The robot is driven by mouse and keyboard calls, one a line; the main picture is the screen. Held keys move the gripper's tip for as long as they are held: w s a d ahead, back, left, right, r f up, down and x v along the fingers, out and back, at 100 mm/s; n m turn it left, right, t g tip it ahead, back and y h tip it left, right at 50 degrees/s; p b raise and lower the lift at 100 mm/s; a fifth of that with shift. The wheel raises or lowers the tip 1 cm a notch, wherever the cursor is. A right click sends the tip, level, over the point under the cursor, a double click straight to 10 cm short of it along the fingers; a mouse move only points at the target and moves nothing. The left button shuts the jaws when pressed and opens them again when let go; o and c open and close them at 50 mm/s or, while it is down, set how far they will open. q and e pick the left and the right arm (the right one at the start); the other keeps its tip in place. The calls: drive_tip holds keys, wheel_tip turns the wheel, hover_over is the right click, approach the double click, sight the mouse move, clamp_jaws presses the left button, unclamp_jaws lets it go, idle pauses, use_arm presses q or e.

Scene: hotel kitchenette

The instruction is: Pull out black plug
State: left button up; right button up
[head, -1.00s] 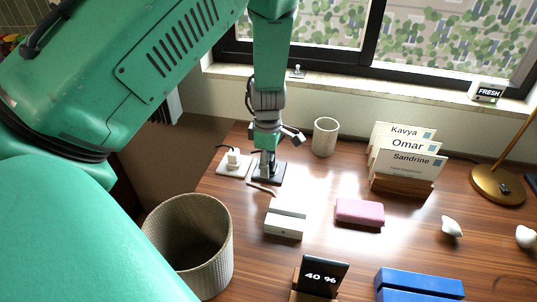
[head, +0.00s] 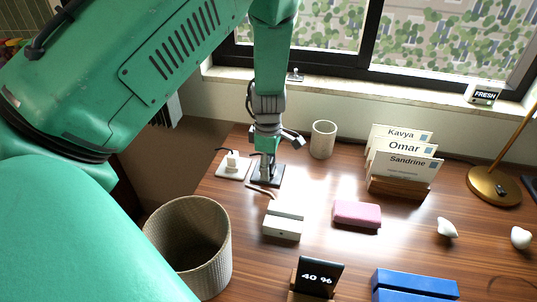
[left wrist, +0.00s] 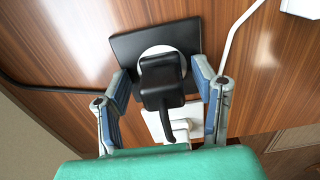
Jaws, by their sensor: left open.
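The black plug (left wrist: 163,83) sits in a round white socket on a black plate (left wrist: 132,45), close under my left wrist camera. The black plate also shows in the head view (head: 268,182) near the desk's left edge. My left gripper (left wrist: 167,80) is open, with one finger on each side of the plug and visible gaps between. In the head view the left gripper (head: 268,157) points down over the black plate and mostly hides the plug. My right gripper is not in view.
A white plug (head: 232,159) in a white plate (head: 230,172) stands just left of the black plate. A beige cup (head: 323,140), white dock (head: 282,227), pink case (head: 357,214) and card holder (head: 399,186) stand to the right. A wastebasket (head: 214,255) is at front left.

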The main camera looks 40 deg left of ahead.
use_arm(q)
drive_tip(key=shift+d, duration=0.15)
drive_tip(key=shift+a, duration=0.2)
idle(0.3)
drive_tip(key=shift+d+p, duration=0.1)
drive_tip(key=shift+p, duration=0.35)
clamp_jaws()
drive_tip(key=shift+r, duration=0.15)
